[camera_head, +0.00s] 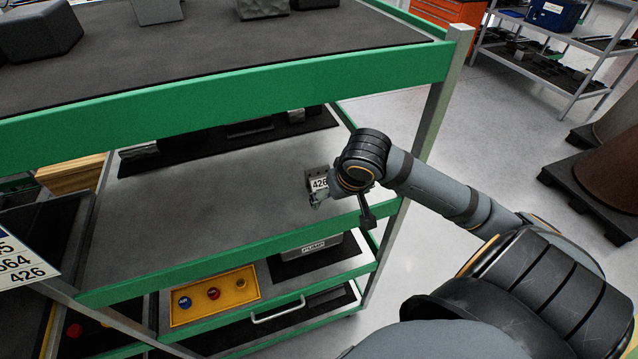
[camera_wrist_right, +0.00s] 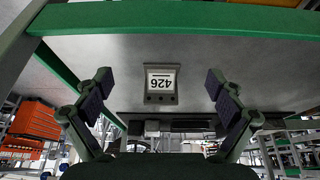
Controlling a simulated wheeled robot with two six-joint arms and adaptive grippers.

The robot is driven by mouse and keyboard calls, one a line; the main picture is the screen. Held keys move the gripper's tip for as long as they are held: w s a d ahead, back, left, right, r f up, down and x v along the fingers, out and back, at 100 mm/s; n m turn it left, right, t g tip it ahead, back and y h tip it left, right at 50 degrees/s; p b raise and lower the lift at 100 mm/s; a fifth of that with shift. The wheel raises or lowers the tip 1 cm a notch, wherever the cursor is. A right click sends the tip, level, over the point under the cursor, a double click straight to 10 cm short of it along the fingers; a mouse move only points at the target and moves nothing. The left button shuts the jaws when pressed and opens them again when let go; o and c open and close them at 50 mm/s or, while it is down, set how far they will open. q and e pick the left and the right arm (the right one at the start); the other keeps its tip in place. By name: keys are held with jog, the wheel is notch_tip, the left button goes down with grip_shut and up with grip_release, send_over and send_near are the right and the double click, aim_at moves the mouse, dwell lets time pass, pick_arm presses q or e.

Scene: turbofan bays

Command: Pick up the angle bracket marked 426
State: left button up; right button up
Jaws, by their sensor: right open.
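The angle bracket marked 426 (camera_head: 318,183) is a small grey metal piece with a white label, on the grey middle shelf (camera_head: 215,205) of the green-edged rack, near its right end. In the right wrist view the bracket (camera_wrist_right: 161,98) appears upside down, between and beyond my fingertips. My right gripper (camera_head: 338,200) reaches in over the shelf's front edge. Its two dark-padded fingers are spread wide in the right wrist view (camera_wrist_right: 159,80), with a visible gap on each side of the bracket. The wrist hides part of the bracket in the head view. My left gripper is not seen.
The green front rail (camera_head: 245,249) and the rack's right post (camera_head: 430,130) are close to my right arm. The upper shelf (camera_head: 230,55) hangs above. Dark mats with grey parts lie behind the bracket. The middle shelf's left part is clear.

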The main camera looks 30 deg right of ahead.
aim_at(318, 173)
jog(key=w, duration=0.3)
jog(key=shift+w+d+f+p, duration=0.1)
jog(key=shift+w+d+p, duration=0.1)
jog(key=shift+p, duration=0.15)
jog(key=w, duration=0.2)
jog(key=w+d+p, duration=0.1)
jog(key=w, duration=0.1)
jog(key=w+p, duration=0.1)
jog(key=w, duration=0.1)
jog(key=shift+w+d, duration=0.35)
jog(key=shift+w+p, duration=0.3)
jog(key=shift+p, duration=0.05)
jog(key=shift+w+d+f, duration=0.15)
jog(key=shift+w, duration=0.05)
jog(key=shift+w+f, duration=0.15)
jog(key=shift+f, duration=0.25)
jog(key=p+x, duration=0.1)
jog(key=x, duration=0.2)
jog(key=shift+w+f, duration=0.15)
jog(key=shift+f, duration=0.15)
jog(key=shift+w+f, duration=0.1)
jog(key=shift+f, duration=0.15)
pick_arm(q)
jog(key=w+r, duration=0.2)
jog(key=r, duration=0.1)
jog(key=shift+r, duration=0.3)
pick_arm(e)
jog(key=shift+d, duration=0.1)
jog(key=c, duration=1.4)
jog(key=shift+r, duration=0.1)
